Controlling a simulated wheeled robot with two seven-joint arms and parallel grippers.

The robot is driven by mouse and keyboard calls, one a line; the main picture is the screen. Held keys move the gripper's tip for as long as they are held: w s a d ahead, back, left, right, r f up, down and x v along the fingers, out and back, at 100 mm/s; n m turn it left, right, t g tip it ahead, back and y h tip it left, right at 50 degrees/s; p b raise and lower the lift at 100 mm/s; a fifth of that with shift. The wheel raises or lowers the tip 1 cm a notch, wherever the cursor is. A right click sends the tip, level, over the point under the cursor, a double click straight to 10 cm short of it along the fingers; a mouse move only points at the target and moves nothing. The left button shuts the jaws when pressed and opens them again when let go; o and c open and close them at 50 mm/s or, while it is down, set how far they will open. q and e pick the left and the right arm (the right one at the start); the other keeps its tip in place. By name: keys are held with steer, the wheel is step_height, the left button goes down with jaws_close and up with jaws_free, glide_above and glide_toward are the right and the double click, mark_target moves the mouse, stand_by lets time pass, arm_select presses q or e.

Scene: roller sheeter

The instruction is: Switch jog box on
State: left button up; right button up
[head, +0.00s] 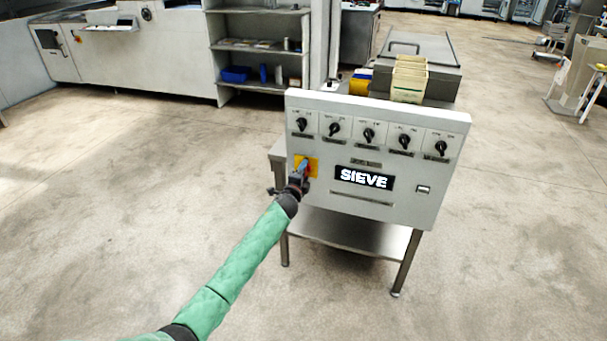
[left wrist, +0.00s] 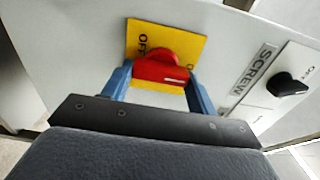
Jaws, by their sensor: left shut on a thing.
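The jog box (head: 425,205) is a pale grey control panel on a metal stand, with a row of several black rotary knobs and a lit display reading "SIEVE". At its left is a yellow plate (head: 313,161) with a red rotary switch, mostly hidden behind my gripper in the head view. In the left wrist view the red switch (left wrist: 160,68) sits on the yellow plate (left wrist: 192,48) marked "OFF". My left gripper (head: 304,170) reaches the panel, its blue fingers on both sides of the red switch, shut on it. My right gripper is not in view.
A black knob (left wrist: 287,84) beside a "SCREW" label is right of the switch in the left wrist view. Behind the panel are yellowish boxes (head: 409,80) and a metal cabinet. Shelves (head: 262,45) stand at the back. The floor around the stand is clear.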

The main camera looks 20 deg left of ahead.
arm_select(q)
steer(key=o, duration=1)
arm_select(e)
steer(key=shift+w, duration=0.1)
arm_select(q)
steer(key=s+b, duration=0.1)
steer(key=s, duration=0.6)
steer(key=shift+s+a, duration=0.15)
steer(key=shift+s, duration=0.25)
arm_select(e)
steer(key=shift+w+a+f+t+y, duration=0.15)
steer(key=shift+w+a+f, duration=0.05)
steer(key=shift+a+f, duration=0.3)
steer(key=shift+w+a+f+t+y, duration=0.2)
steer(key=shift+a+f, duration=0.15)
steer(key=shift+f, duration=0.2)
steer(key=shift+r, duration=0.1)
